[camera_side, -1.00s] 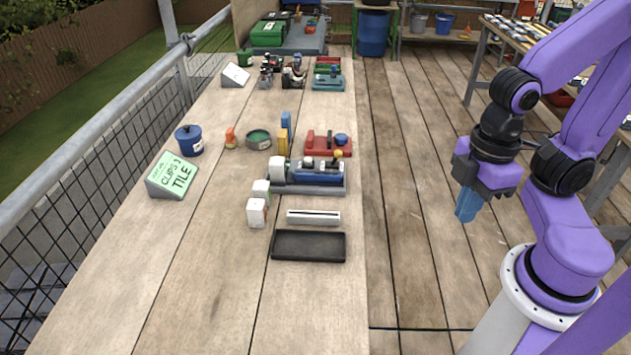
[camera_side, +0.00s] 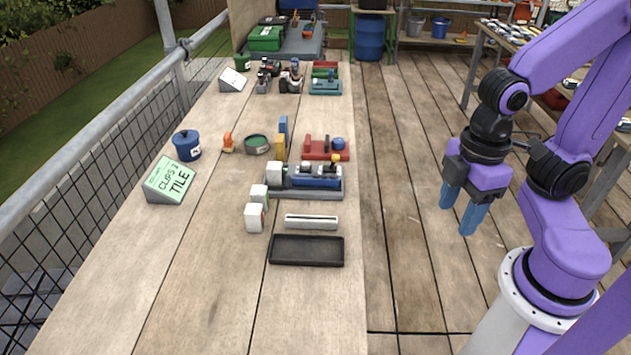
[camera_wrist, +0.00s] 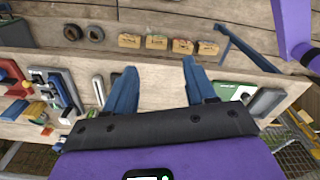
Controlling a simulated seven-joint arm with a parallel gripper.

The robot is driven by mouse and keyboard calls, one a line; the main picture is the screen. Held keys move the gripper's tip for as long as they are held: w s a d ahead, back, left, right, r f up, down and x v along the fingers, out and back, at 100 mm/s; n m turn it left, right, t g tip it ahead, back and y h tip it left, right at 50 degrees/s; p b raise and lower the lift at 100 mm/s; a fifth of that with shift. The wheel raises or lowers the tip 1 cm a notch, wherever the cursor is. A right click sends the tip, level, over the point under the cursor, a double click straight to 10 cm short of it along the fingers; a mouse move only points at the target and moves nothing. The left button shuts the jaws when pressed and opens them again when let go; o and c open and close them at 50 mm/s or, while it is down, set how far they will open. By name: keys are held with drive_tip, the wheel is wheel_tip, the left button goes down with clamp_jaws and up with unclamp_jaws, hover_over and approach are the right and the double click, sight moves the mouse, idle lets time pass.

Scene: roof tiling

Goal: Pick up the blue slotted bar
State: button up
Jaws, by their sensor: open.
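A long blue piece (camera_side: 318,174) lies on a grey base on the bench, with a white block at its left end. A smaller blue piece (camera_side: 284,126) stands upright behind a yellow block. I cannot tell which is the blue slotted bar; no slot is clear on either. My gripper (camera_side: 462,218) is open and empty, with blue fingers pointing down, over the floor right of the bench and well away from both pieces. The wrist view shows its two fingers (camera_wrist: 156,92) wide apart with nothing between them.
A red fixture (camera_side: 318,154) is behind. The bench's near end is clear.

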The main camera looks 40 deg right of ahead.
drive_tip(key=w+a+r+m, duration=0.15)
drive_tip(key=w+a, duration=0.25)
drive_tip(key=w, duration=0.6)
drive_tip(key=m, duration=0.2)
hover_over(320, 177)
wheel_tip(320, 177, down, 3)
wheel_tip(320, 177, down, 18)
drive_tip(key=shift+r, duration=0.2)
drive_tip(key=shift+c, duration=0.3)
clamp_jaws()
